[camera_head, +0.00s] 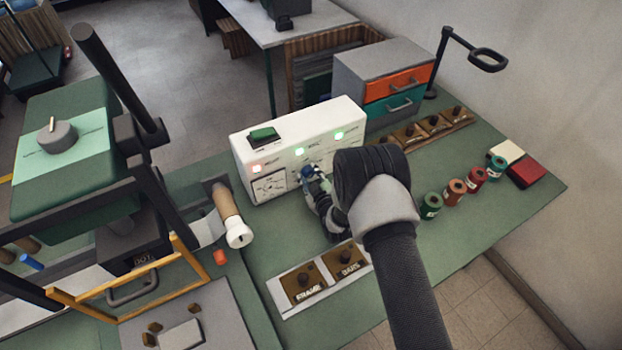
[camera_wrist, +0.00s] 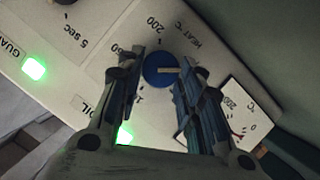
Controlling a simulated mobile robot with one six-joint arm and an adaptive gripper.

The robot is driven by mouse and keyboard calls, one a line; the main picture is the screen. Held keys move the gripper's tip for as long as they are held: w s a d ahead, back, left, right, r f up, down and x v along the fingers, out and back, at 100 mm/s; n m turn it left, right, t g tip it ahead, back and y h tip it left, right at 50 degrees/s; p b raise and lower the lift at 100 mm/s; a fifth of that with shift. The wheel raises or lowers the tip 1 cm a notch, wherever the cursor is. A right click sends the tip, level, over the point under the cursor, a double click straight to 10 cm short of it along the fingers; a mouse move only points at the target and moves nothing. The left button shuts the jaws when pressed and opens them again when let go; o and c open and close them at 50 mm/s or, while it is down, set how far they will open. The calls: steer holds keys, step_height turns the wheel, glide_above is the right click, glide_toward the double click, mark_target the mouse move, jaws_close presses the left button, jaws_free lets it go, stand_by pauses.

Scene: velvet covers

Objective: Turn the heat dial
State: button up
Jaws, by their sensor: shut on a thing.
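The heat dial is a round blue knob (camera_wrist: 162,76) with a pale pointer line, on a white control panel (camera_wrist: 95,55). The print beside it reads HEAT °C, with 200 at the edge of its scale. In the wrist view the pointer line lies roughly level across the picture. My gripper (camera_wrist: 164,64) has one finger on each side of the dial and is shut on it. In the head view my gripper (camera_head: 322,188) reaches the front of the white control box (camera_head: 240,158), and the blue dial (camera_head: 306,172) is partly hidden by it.
A gauge (camera_head: 268,187) and several lit lamps are on the panel; a green switch (camera_head: 263,134) sits on top. A green press (camera_head: 65,175) stands at left. Spools (camera_head: 454,192) and a drawer unit (camera_head: 385,75) stand at right. Labelled plates (camera_head: 320,277) lie in front.

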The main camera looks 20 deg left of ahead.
steer(key=m+g+b, duration=0.1)
steer(key=m+y+b, duration=0.1)
steer(key=m, duration=0.1)
steer(key=m+g+y+b, duration=0.1)
steer(key=shift+w+d+m+g+b, duration=0.3)
steer(key=shift+w+m+b, duration=0.1)
steer(key=shift+w+d+m+g+y+b, duration=0.1)
steer(key=shift+m+g+y+b, duration=0.6)
steer(key=shift+m, duration=0.5)
steer(key=m+b, duration=0.1)
steer(key=m+y, duration=0.1)
steer(key=shift+w+d+f+m+g+b, duration=0.1)
steer(key=shift+f+m+g+b, duration=0.1)
steer(key=shift+m+g+b, duration=0.15)
steer(key=m+y+b, duration=0.2)
steer(key=m, duration=0.1)
steer(key=m+g+b, duration=0.1)
steer(key=b, duration=0.1)
steer(key=shift+w+d+f+m+y, duration=0.1)
steer(key=shift+w+f+m+y, duration=0.05)
steer(key=shift+f+m+y, duration=0.25)
steer(key=shift+m+y+b, duration=0.6)
steer(key=shift+m+b, duration=0.2)
steer(key=shift+m, duration=0.25)
steer(key=shift+m+t+y+b, duration=0.35)
steer(key=shift+m+b, duration=0.4)
steer(key=shift+m, duration=0.55)
steer(key=o, duration=1.1)
steer(key=shift+c, duration=0.2)
